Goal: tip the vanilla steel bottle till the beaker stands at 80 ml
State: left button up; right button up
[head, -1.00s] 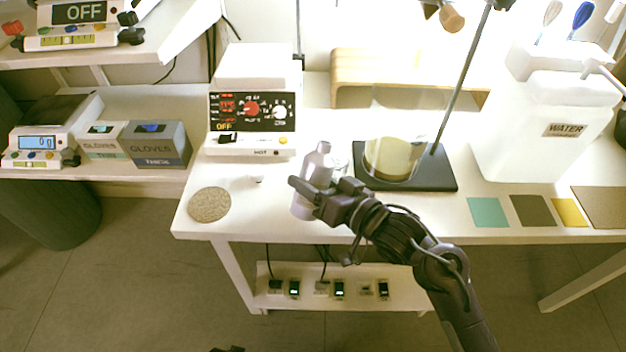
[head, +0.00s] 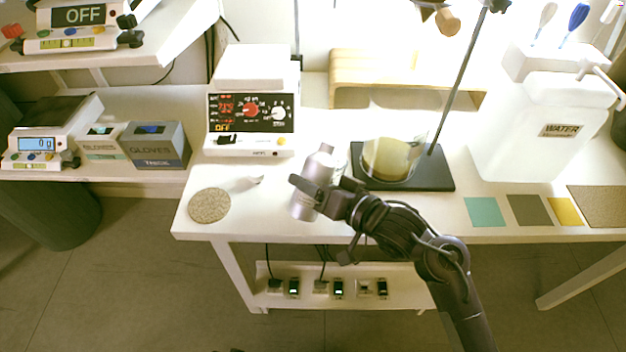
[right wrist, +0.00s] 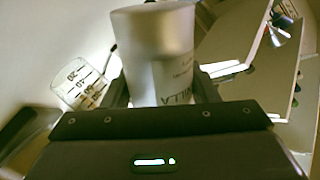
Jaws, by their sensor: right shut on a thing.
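The vanilla steel bottle (head: 322,167) is a silvery bottle with a narrower neck, leaning slightly right in the head view. My right gripper (head: 322,187) is shut on its body, over the table's front part. In the right wrist view the bottle (right wrist: 158,50) fills the middle between the fingers, with part of its label reading "ILLA". A clear beaker (right wrist: 80,84) with printed marks shows left of the bottle there, apart from it in the picture; its liquid level cannot be read. In the head view it is mostly hidden behind the bottle. My left gripper is not in view.
A glass vessel (head: 388,158) with yellowish liquid stands on the dark stand base (head: 432,176), close right of the bottle. A hotplate device (head: 251,110) is behind left. A round cork mat (head: 209,205) and a small pale item (head: 257,179) lie left. A water tank (head: 530,130) stands right.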

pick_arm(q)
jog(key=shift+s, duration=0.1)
pick_arm(e)
jog(key=shift+m, duration=0.3)
jog(key=shift+r, duration=0.1)
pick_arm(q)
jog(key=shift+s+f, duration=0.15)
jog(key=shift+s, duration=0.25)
pick_arm(e)
jog(key=shift+s, duration=0.1)
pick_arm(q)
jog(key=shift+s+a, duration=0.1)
pick_arm(e)
jog(key=shift+r, duration=0.1)
pick_arm(q)
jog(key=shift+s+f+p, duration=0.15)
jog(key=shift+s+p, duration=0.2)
jog(key=shift+p, duration=0.05)
pick_arm(e)
jog(key=shift+a+r+m, duration=0.1)
jog(key=shift+m, duration=0.2)
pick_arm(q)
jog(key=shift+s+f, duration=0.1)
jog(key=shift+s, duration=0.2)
pick_arm(e)
jog(key=shift+s+r+g, duration=0.15)
jog(key=shift+g, duration=0.15)
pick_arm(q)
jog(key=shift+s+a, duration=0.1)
